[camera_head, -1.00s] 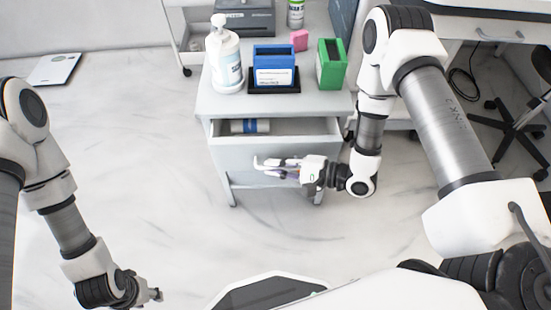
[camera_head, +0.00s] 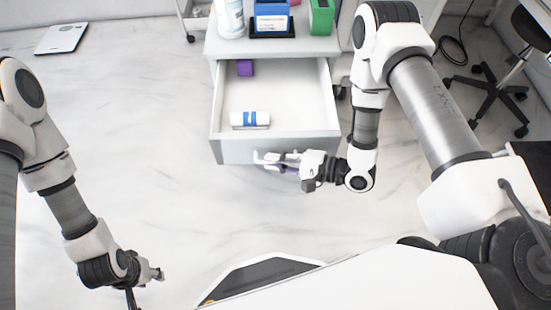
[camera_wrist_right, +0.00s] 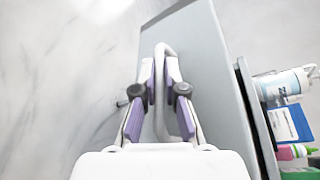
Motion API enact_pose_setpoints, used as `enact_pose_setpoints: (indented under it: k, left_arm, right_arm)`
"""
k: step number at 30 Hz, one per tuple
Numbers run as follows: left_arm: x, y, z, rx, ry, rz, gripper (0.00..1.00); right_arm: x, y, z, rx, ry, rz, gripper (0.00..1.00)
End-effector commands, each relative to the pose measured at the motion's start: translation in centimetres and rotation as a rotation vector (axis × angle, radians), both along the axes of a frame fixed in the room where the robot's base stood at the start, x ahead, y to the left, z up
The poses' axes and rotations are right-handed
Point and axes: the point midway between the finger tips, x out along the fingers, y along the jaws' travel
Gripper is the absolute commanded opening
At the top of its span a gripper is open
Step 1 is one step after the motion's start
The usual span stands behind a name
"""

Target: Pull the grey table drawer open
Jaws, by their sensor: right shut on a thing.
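The grey table drawer (camera_head: 232,151) stands well open in the head view, pulled out from the grey table (camera_head: 216,47). Inside it lie a white roll with a blue band (camera_head: 240,120) and a small purple box (camera_head: 245,68). My right gripper (camera_head: 268,160) is at the drawer's front. In the right wrist view, its purple-padded fingers (camera_wrist_right: 160,85) are shut on the drawer's bar handle (camera_wrist_right: 162,52). My left gripper (camera_head: 158,274) hangs low at the left, away from the table; its fingers are too small and dark to read.
On the table top stand a white bottle (camera_head: 230,17), a blue box (camera_head: 271,16) and a green box (camera_head: 321,17). A scale (camera_head: 62,38) lies on the floor at the far left. A wheeled chair base (camera_head: 497,88) is at the right. Floor left of the drawer is clear.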

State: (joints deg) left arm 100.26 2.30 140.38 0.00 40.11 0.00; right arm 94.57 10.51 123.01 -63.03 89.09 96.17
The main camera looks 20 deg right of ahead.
Motion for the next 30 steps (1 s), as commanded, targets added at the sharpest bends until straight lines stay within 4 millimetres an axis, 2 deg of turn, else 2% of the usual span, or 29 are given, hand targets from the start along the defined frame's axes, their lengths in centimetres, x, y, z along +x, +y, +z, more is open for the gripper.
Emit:
enact_pose_setpoints:
  k: [11, 12, 22, 26, 30]
  left_arm:
    - [0.0, 0.0, 0.0, 0.0, -0.001, 0.0, 0.4]
    - [0.0, 0.0, 0.0, 0.0, 0.0, 0.0, 0.4]
    - [0.0, 0.0, 0.0, 0.0, 0.0, 0.0, 0.4]
    - [0.0, 0.0, 0.0, 0.0, 0.0, 0.0, 0.4]
    - [0.0, 0.0, 0.0, 0.0, 0.0, 0.0, 0.4]
  right_arm:
    - [0.0, 0.0, 0.0, 0.001, -0.001, -0.001, 0.0]
    - [0.0, 0.0, 0.0, 0.001, -0.001, -0.001, 0.21]
    - [-0.1, -0.2, 0.1, 0.001, 0.0, -0.002, 0.21]
    - [-0.7, -1.3, 0.3, 0.0, 0.003, -0.005, 0.21]
    - [-2.2, -3.7, 1.0, 0.002, 0.002, -0.011, 0.21]
